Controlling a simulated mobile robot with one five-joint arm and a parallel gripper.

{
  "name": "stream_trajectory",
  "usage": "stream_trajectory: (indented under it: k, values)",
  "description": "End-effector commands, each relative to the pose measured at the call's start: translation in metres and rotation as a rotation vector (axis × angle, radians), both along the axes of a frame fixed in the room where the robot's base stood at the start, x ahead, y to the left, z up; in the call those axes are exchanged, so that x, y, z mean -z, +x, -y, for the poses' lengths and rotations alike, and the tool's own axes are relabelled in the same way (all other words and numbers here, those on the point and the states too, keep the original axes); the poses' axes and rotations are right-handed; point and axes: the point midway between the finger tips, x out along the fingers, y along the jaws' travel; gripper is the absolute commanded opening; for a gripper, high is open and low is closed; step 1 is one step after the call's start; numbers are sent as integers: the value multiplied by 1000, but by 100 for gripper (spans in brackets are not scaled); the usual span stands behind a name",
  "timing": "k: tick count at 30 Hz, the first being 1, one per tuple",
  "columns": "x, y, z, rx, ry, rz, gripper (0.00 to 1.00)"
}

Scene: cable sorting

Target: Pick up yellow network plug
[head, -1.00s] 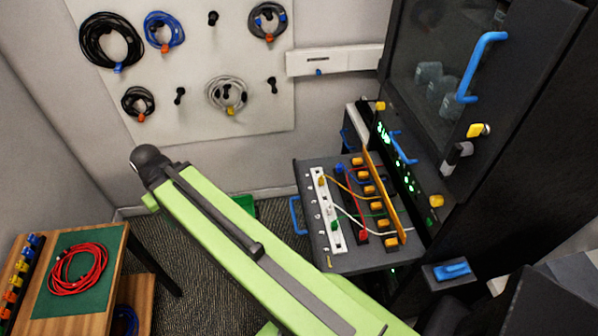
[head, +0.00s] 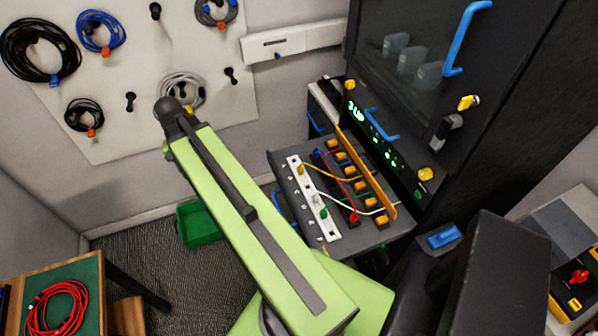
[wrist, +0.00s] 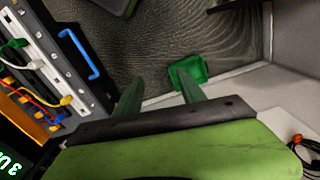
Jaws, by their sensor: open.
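The yellow network plug (head: 300,168) sits at the far end of the white port strip (head: 308,195) on the pulled-out shelf (head: 283,160), with a yellow cable running right from it. In the head view my gripper's fingers cannot be made out; the green arm passes left of the shelf.
Red, blue and green plugs with cables crowd the shelf beside an orange divider (head: 365,172). A blue handle (wrist: 78,53) edges the shelf. A green bin (head: 200,224) stands on the floor. The black cabinet (head: 500,110) rises at the right. Cables hang on the wall panel.

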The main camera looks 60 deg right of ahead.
Motion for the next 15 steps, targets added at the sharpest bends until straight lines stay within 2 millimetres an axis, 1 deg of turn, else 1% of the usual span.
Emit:
stream_trajectory:
  k: [1,2,3,5,6,8,9,10,12,15]
  values:
    - [2,-14,52,189,0,0,47]
    - [3,-26,81,306,0,0,47]
    - [4,-43,117,458,0,0,47]
    - [5,-73,166,679,1,-1,47]
    - [6,-94,195,815,1,-1,47]
    - [6,-125,232,996,1,-1,47]
    - [7,-144,251,1100,1,-1,47]
    - [7,-157,264,1167,1,-1,47]
    - [7,-181,285,1291,1,-1,47]
    - [8,-201,301,1390,1,-1,47]
